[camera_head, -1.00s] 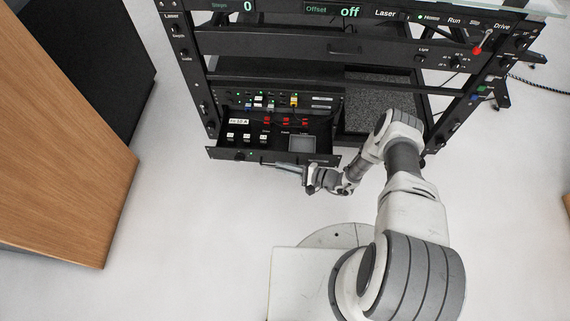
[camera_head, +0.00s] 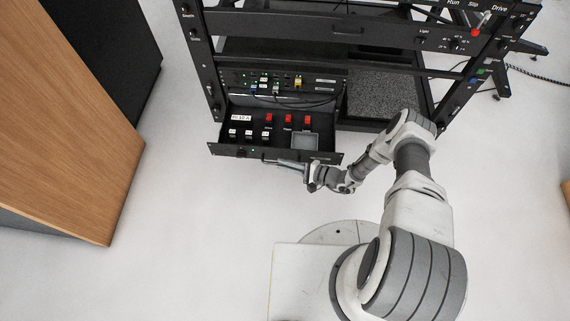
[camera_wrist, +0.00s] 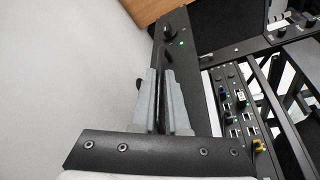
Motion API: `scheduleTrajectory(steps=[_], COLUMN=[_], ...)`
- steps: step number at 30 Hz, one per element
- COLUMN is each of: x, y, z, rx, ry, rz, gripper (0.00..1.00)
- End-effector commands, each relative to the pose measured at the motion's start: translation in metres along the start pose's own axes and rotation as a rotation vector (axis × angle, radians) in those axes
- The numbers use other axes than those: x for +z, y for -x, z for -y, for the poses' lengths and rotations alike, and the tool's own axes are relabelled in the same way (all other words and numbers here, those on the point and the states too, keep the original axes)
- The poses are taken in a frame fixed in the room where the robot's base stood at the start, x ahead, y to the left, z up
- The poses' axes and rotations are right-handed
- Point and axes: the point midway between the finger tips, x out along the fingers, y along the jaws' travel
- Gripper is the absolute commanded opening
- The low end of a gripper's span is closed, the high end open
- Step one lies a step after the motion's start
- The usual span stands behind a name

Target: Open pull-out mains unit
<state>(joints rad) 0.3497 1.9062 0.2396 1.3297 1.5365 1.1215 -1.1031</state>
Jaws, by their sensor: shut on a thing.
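The pull-out mains unit (camera_head: 228,151) is a black drawer low in the rack, and it stands pulled out toward me. Its open top shows red switches (camera_head: 287,119), white-labelled switches and a small grey tray (camera_head: 305,141). My gripper (camera_head: 285,163) is at the drawer's front panel, right of its middle. In the wrist view the two grey fingers (camera_wrist: 160,100) are close together against the front panel (camera_wrist: 178,40), shut on its handle.
The black rack (camera_head: 207,70) stands behind the drawer, with a cabled panel (camera_head: 275,82) just above it. A wooden cabinet (camera_head: 75,120) stands at the left. The light floor (camera_head: 200,220) in front of the drawer is clear.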

Motion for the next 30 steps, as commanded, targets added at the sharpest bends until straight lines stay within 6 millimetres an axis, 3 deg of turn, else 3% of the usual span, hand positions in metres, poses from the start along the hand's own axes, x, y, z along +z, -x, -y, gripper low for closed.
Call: scheduleTrajectory(steps=[13, 14, 18, 30], x=[0.0016, 0.0016, 0.0011, -0.0008], y=[-0.0011, -0.0011, -0.0008, 0.0006], z=[-0.0006, -0.0006, -0.0005, 0.0008], rx=[0.000, 0.000, 0.000, 0.000], ry=[-0.002, -0.002, -0.001, 0.000], rz=[0.003, 0.003, 0.002, 0.000], gripper=[0.00, 0.18, 0.42, 0.42])
